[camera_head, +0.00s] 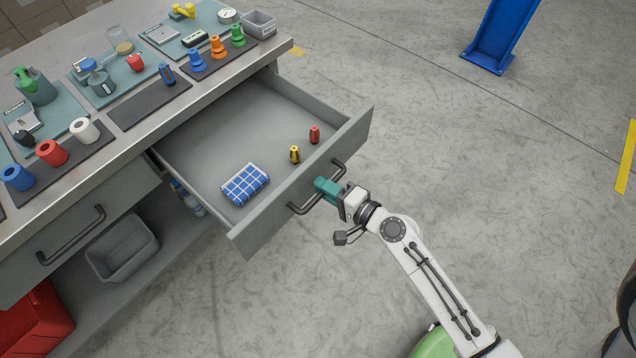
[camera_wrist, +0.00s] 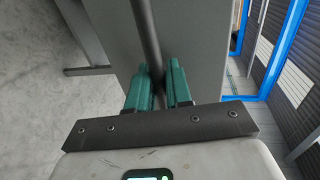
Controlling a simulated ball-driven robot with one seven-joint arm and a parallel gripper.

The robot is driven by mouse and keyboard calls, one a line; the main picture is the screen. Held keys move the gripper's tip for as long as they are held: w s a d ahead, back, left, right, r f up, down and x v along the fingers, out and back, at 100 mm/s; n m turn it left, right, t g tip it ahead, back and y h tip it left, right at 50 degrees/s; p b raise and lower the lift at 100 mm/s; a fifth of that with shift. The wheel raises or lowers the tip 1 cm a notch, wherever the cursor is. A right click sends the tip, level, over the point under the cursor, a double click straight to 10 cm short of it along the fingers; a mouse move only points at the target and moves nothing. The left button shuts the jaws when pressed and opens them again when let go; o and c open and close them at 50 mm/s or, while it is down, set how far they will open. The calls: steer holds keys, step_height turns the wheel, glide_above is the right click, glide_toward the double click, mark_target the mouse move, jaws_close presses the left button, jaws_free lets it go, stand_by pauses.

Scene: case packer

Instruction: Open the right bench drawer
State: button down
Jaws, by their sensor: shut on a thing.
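The right bench drawer (camera_head: 240,120) is pulled well out from the bench, and its inside shows. A folded blue checked cloth (camera_head: 245,185), a yellow-and-black item (camera_head: 294,154) and a red-and-black item (camera_head: 314,134) sit in it. The dark bar handle (camera_head: 300,209) is on the drawer front. My gripper (camera_head: 326,190) is at the handle's middle, its teal fingers shut on the bar. In the wrist view the fingers (camera_wrist: 163,88) stand on both sides of the handle bar (camera_wrist: 147,40); the very tips are partly hidden.
The bench top (camera_head: 60,188) holds mats with colored spools and tools. A closed left drawer (camera_head: 90,225) has its own handle. A grey bin (camera_head: 122,248) and a red box (camera_head: 35,325) are below. A blue post (camera_head: 497,40) stands at upper right.

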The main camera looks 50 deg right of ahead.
steer(key=shift+s, duration=0.1)
steer(key=c, duration=1.2)
jaws_free()
steer(key=shift+c, duration=0.2)
steer(key=shift+s, duration=0.1)
steer(key=b+v, duration=0.2)
steer(key=v, duration=0.8)
steer(key=shift+s+b, duration=0.25)
steer(key=shift+b, duration=0.15)
